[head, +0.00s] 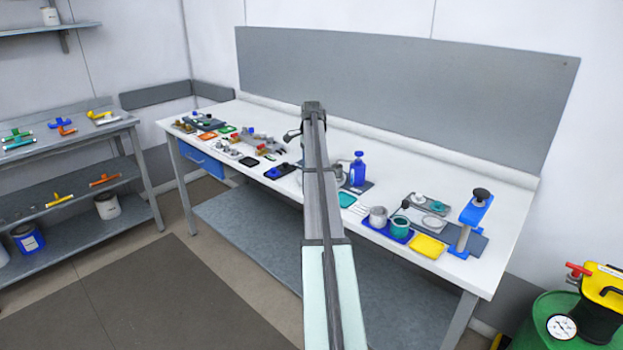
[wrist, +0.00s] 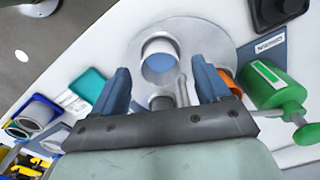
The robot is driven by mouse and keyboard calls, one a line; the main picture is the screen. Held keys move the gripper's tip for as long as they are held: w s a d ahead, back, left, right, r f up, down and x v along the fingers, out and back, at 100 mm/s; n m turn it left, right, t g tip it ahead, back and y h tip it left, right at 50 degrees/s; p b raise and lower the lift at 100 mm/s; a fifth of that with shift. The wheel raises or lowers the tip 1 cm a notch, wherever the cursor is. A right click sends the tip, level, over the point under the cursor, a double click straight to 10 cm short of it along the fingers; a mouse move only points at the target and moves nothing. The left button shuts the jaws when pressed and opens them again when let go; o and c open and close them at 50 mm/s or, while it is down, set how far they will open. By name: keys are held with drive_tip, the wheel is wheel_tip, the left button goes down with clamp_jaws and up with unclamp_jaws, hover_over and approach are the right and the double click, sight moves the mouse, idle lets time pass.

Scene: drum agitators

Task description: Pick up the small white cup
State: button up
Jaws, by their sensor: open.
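A small white cup (wrist: 160,62) with a blue-looking inside stands on a round grey plate (wrist: 215,42) in the wrist view. My gripper (wrist: 159,72) is open, with one blue-grey finger to each side of the cup. The fingers look apart from it, and there is nothing in the grip. The height of the fingertips over the cup is hard to tell. Just below the cup, a small grey part shows between the fingers. In the head view my arm covers this part of the bench, and I cannot make out the gripper or the cup clearly there.
In the wrist view a green bottle (wrist: 272,88) lies close to the right finger, with an orange thing (wrist: 230,80) between. In the head view a blue bottle (head: 357,172) stands right of my arm on the white bench (head: 460,180).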

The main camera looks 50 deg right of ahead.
drive_tip(key=shift+f, duration=1.5)
drive_tip(key=shift+c, duration=0.4)
drive_tip(key=c, duration=1)
